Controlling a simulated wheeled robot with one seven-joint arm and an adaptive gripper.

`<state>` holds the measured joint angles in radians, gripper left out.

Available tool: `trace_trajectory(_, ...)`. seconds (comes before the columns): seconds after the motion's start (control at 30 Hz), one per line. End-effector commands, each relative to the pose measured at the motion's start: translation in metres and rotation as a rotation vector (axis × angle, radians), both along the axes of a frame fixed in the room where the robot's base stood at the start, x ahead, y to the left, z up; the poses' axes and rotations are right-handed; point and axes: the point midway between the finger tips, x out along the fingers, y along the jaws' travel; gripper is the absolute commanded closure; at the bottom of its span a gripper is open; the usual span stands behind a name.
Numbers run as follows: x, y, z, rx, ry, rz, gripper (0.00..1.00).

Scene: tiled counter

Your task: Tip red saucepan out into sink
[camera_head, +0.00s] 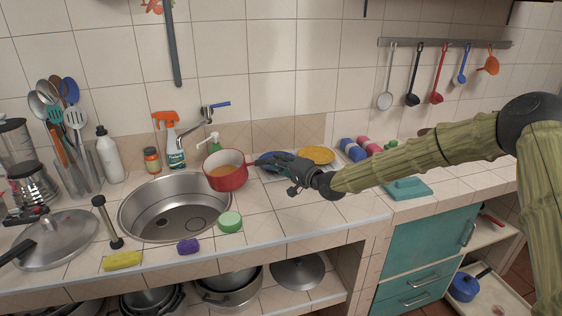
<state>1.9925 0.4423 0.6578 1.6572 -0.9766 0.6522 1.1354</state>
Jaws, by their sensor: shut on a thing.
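The red saucepan (227,180) is upright beside the right rim of the sink, with orange-brown contents (222,171) showing inside. My gripper (268,164) is to the right of the pan, at its handle side, and is shut on it. The fingers hide most of the handle. I cannot tell whether the pan touches the counter.
A green round tub (230,222), purple sponge (188,246) and yellow sponge (122,261) lie along the front edge. A yellow plate (316,155) is behind my gripper.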

Motion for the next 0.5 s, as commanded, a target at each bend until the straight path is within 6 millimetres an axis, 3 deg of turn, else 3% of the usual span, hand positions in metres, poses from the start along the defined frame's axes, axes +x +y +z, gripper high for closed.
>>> trace_trajectory(0.5,-0.025,0.019,0.017,-0.051,-0.071,0.0,1.0)
